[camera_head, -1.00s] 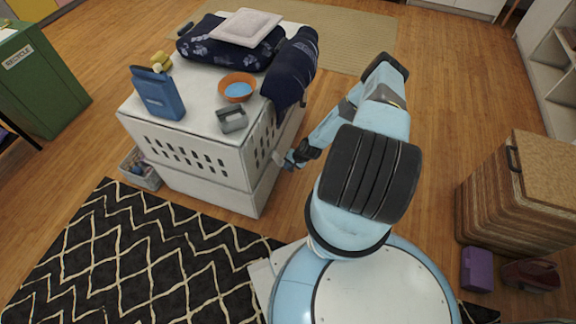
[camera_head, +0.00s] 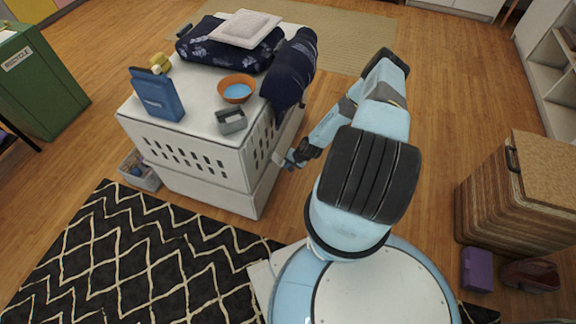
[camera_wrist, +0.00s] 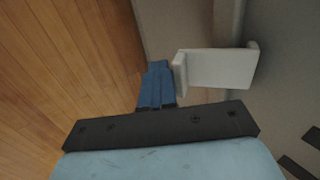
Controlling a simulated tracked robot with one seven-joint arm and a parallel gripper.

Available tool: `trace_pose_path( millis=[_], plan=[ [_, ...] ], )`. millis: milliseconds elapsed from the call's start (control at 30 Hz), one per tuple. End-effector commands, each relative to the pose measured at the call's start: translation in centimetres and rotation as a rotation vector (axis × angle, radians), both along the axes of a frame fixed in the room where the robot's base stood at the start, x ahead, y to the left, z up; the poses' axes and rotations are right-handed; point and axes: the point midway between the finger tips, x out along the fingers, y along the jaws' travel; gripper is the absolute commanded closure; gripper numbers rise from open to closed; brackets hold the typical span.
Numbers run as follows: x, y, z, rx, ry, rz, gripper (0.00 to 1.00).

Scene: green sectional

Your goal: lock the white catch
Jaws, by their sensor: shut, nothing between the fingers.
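The white catch (camera_wrist: 218,68) shows in the wrist view as a pale plate with raised ends, against the grey-white wall of the chest. My gripper (camera_wrist: 157,82) has its blue fingers together, with nothing between them. The fingertips are just left of the catch's left end, very close to it; I cannot tell whether they touch. In the head view my gripper (camera_head: 287,160) is low beside the right side of the white chest (camera_head: 230,170). The catch is too small to make out surely there.
On the chest top are a blue pack (camera_head: 157,95), an orange bowl (camera_head: 236,89), a grey holder (camera_head: 231,121) and dark folded cloth (camera_head: 290,68). A wicker hamper (camera_head: 515,205) stands at right.

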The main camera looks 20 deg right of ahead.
Motion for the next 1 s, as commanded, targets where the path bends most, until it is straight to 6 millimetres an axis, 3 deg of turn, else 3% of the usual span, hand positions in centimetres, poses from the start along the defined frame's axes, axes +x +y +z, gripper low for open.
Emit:
trace_pose_path(
  millis=[33, 233, 700, 1000],
  plan=[
    [0.6, 0.6, 0.5, 0.006, -0.011, 0.004, 1.00],
    [-0.1, -0.2, 1.5, 0.004, -0.009, 0.008, 1.00],
    [-4.7, -5.4, 6.7, 0.001, 0.001, 0.010, 1.00],
    [-6.3, -7.2, 8.7, 0.001, 0.001, 0.012, 1.00]
  ],
)
